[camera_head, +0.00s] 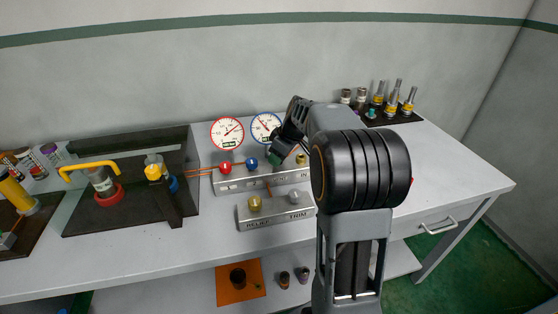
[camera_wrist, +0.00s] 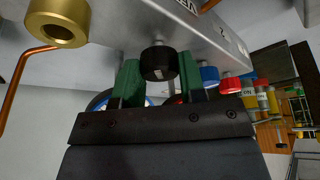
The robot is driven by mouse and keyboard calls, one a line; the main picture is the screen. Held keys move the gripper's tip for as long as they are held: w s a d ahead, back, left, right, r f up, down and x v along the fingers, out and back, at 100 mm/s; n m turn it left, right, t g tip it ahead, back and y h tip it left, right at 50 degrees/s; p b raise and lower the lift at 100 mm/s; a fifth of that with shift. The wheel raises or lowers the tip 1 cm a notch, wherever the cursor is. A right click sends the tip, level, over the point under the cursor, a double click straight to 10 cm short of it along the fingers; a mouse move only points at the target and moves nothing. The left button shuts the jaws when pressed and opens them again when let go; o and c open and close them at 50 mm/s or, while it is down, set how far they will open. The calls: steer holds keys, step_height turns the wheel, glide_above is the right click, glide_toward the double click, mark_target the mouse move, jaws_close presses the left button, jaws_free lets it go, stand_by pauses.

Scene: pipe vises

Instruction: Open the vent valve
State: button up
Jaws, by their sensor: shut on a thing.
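In the wrist view a black knob (camera_wrist: 158,60) sits on the manifold beside lettering that starts like "VE", partly cut off. My gripper (camera_wrist: 158,88) has its green fingers on both sides of this black knob and is shut on it. In the head view my gripper (camera_head: 277,156) hides the black knob.
Two gauges, one red-rimmed (camera_head: 227,133) and one blue-rimmed (camera_head: 266,127), stand behind the manifold. A lower block (camera_head: 277,215) marked RELIEF and TRIM, with a brass knob (camera_head: 255,203), sits in front. A dark tray (camera_head: 93,216) with a yellow-handled fitting is at left.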

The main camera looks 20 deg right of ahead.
steer(key=n+g+y, duration=0.1)
steer(key=n, duration=0.2)
steer(key=shift+w+d+n+g, duration=0.1)
steer(key=shift+n+g, duration=0.4)
steer(key=shift+n, duration=1.5)
steer(key=o, duration=0.9)
steer(key=v, duration=0.4)
steer(key=p+v, duration=0.1)
steer(key=v, duration=0.8)
steer(key=shift+w+d+r+p, duration=0.1)
steer(key=shift+d+r+p, duration=0.15)
steer(key=shift+d+p, duration=0.15)
